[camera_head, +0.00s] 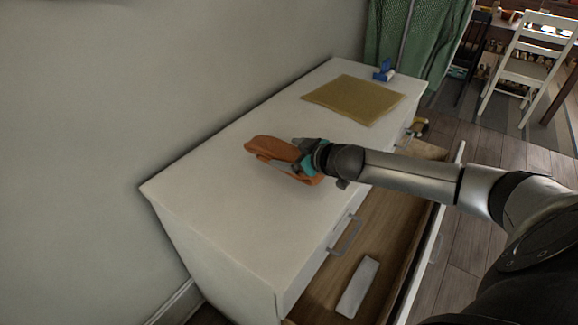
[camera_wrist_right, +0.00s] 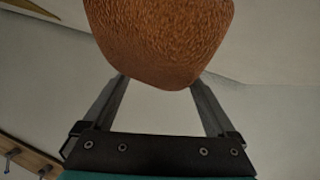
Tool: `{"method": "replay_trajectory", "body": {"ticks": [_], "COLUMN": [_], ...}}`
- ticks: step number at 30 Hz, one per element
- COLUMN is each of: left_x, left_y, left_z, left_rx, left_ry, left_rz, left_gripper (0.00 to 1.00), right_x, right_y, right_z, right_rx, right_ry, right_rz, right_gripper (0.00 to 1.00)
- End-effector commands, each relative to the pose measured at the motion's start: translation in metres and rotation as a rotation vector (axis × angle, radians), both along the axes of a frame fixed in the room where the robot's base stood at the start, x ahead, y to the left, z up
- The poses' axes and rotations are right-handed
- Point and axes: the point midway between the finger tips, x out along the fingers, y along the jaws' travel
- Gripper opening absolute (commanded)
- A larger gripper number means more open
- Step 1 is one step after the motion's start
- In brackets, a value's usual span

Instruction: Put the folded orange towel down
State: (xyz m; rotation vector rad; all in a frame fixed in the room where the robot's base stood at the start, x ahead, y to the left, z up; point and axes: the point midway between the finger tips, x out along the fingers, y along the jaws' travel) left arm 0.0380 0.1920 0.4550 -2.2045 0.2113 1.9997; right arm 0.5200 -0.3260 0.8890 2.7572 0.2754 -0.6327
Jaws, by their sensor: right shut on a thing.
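The folded orange towel (camera_head: 268,150) is in my right gripper (camera_head: 290,158), over the white dresser top (camera_head: 225,195) in the head view. The right gripper is shut on the towel, with its fingers on either side of it. In the right wrist view the towel (camera_wrist_right: 160,40) fills the top middle between the two fingers (camera_wrist_right: 160,88). I cannot tell whether the towel touches the dresser top. My left gripper is not in view.
A yellow-brown mat (camera_head: 353,99) and a small blue and white object (camera_head: 384,72) are at the dresser's far end. A drawer (camera_head: 385,235) stands open in front, with a white item (camera_head: 358,287) in it. The near dresser top is clear.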

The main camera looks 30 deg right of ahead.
Motion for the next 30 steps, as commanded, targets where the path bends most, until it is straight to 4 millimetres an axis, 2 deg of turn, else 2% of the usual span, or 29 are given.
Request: {"method": "replay_trajectory", "body": {"ticks": [3,6,12,16,17,19,30], "left_x": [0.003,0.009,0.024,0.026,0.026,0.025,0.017], "left_y": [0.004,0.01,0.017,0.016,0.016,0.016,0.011], "left_z": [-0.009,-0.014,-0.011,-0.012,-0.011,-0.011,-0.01], "left_rx": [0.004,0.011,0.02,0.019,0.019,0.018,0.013], "left_ry": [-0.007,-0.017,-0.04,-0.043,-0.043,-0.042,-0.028], "left_rz": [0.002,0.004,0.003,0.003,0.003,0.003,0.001], "left_gripper": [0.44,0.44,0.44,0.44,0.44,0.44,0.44], "right_x": [0.0,0.0,0.0,0.0,-0.001,-0.001,-0.005], "right_y": [0.0,0.0,0.001,0.001,0.0,0.0,0.0], "right_z": [-0.022,-0.035,-0.036,-0.037,-0.038,-0.037,-0.035], "right_rx": [0.003,0.003,0.0,0.001,0.001,0.001,0.0], "right_ry": [0.002,0.002,0.0,0.0,0.002,0.002,0.003], "right_rz": [-0.001,-0.001,0.001,0.0,0.0,0.0,0.0], "right_gripper": [0.23,0.23,0.23,0.23,0.94,1.0,1.0]}}
